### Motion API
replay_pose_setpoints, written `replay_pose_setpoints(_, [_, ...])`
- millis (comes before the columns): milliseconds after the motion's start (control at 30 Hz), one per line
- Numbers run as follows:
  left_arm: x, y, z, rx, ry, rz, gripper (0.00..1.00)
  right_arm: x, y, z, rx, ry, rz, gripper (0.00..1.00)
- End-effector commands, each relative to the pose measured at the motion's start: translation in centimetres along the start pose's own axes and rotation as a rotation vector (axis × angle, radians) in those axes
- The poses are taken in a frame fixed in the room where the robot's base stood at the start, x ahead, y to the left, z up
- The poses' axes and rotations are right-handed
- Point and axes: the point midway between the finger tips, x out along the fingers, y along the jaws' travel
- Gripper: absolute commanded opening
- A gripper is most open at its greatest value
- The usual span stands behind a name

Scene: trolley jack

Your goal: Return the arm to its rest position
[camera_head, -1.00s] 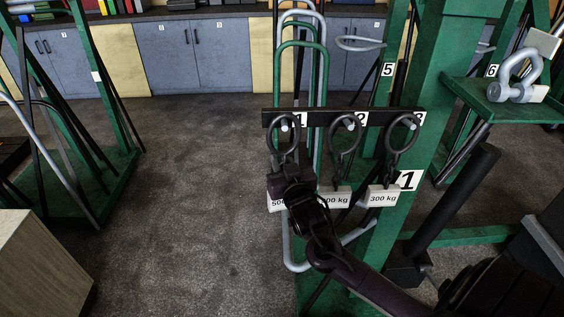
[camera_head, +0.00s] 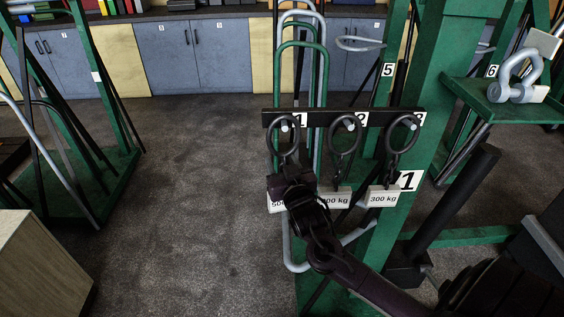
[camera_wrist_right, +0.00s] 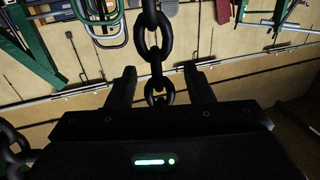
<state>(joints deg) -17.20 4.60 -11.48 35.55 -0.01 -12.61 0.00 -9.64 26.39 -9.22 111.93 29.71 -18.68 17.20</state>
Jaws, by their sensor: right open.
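My right gripper (camera_head: 287,183) is in front of the leftmost ring and chain (camera_head: 284,143) on the black rack bar (camera_head: 335,118). In the right wrist view the gripper (camera_wrist_right: 161,85) is open, with the dark chain (camera_wrist_right: 153,43) hanging between its spread fingers. I cannot tell whether a finger touches the chain. My right arm (camera_head: 362,278) reaches in from the lower right and hides part of the leftmost weight tag. My left gripper is not in view.
Two more rings with chains hang at right, beside the 300 kg tag (camera_head: 383,198). A green post (camera_head: 408,110) stands close to my arm. A shackle (camera_head: 515,78) sits on a green shelf. Open floor (camera_head: 190,190) lies left.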

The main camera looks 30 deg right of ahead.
Motion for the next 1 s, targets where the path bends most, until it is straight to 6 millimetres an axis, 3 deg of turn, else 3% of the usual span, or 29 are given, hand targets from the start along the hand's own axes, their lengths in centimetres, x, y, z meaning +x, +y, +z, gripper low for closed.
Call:
replay_pose_setpoints(433, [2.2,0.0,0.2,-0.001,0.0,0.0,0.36,-6.4,0.0,0.1,0.002,0.004,0.0,0.47])
replay_pose_setpoints(767, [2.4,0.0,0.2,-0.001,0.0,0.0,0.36,-7.7,0.0,-0.2,0.001,0.005,0.0,0.47])
replay_pose_setpoints(867, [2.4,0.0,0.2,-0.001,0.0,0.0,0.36,-8.0,-0.4,0.6,0.003,-0.043,-0.008,0.47])
replay_pose_setpoints(1000, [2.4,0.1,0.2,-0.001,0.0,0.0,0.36,-9.9,-2.6,4.4,-0.01,-0.269,-0.061,0.47])
